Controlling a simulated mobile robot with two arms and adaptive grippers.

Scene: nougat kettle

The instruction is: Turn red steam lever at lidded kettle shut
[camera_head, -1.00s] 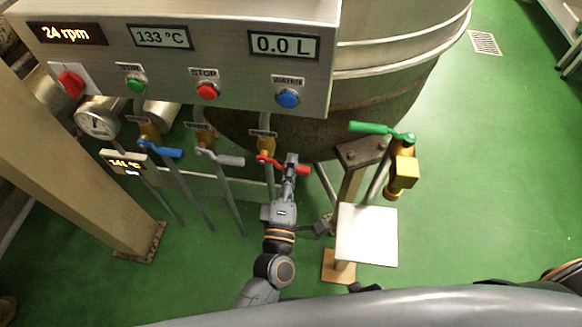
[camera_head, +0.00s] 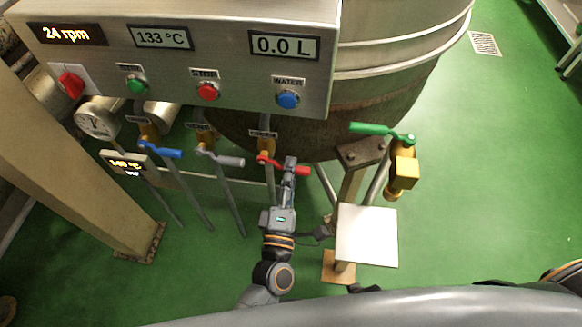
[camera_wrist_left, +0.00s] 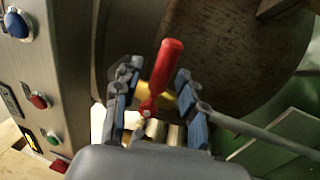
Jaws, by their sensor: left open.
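The red steam lever (camera_head: 299,170) sticks out to the right from a brass valve (camera_head: 265,158) below the control box, in front of the kettle (camera_head: 375,105). My left gripper (camera_head: 290,168) is at the lever's outer part, reaching up from below, and hides part of it. In the left wrist view the red lever (camera_wrist_left: 167,62) stands between the two spread fingers of the open left gripper (camera_wrist_left: 156,80). A gap shows on the lever's left; whether the right finger touches it I cannot tell. The kettle's lid is out of view. My right gripper is not in view.
A blue lever (camera_head: 160,150) and a grey lever (camera_head: 222,159) sit on valves to the left. A green-handled brass valve (camera_head: 403,170) and a pale square plate (camera_head: 367,235) stand to the right. The control box (camera_head: 230,92) overhangs the levers. Green floor at right is clear.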

